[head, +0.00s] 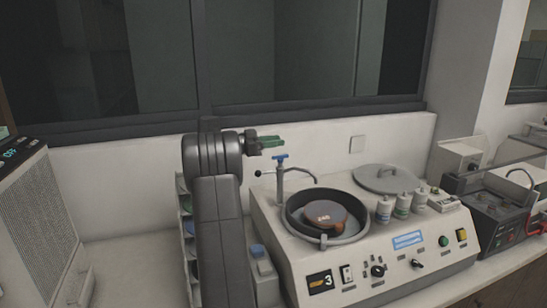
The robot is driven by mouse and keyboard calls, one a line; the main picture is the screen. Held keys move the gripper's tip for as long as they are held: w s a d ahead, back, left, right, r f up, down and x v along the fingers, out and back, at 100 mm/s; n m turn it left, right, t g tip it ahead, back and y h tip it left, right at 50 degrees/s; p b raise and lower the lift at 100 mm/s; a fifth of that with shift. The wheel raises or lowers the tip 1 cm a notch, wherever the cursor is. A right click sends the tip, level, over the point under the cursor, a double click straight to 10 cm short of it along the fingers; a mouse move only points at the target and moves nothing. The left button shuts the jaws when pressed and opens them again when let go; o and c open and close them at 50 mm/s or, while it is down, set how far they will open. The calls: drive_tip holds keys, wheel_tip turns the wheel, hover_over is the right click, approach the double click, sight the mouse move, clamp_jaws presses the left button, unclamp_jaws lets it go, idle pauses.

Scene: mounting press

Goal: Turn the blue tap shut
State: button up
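The blue tap (281,157) is a small blue T-shaped handle on top of a grey post. The post stands at the back left of the press, and a curved spout bends from it to the right over the bowl. My gripper (275,142) has green fingers that point right. In the picture it is just above and slightly left of the blue handle, with a small gap between them. The fingers are small and seen nearly side-on, so I cannot tell how far apart they are. I see nothing held between them.
A bowl (292,206) with a brown disc (325,214) in it sits on the white press. A black-tipped lever (258,173) sticks out left of the tap post. White bottles (403,204) and a round lid (386,180) are to the right. The wall is close behind.

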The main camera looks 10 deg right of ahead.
sight(274, 156)
drive_tip(key=shift+r, duration=2.1)
wheel_tip(274, 156, down, 10)
drive_tip(key=shift+f+p, duration=0.1)
drive_tip(key=shift+p, duration=0.75)
drive_tip(key=shift+t, duration=0.3)
drive_tip(key=shift+s, duration=0.1)
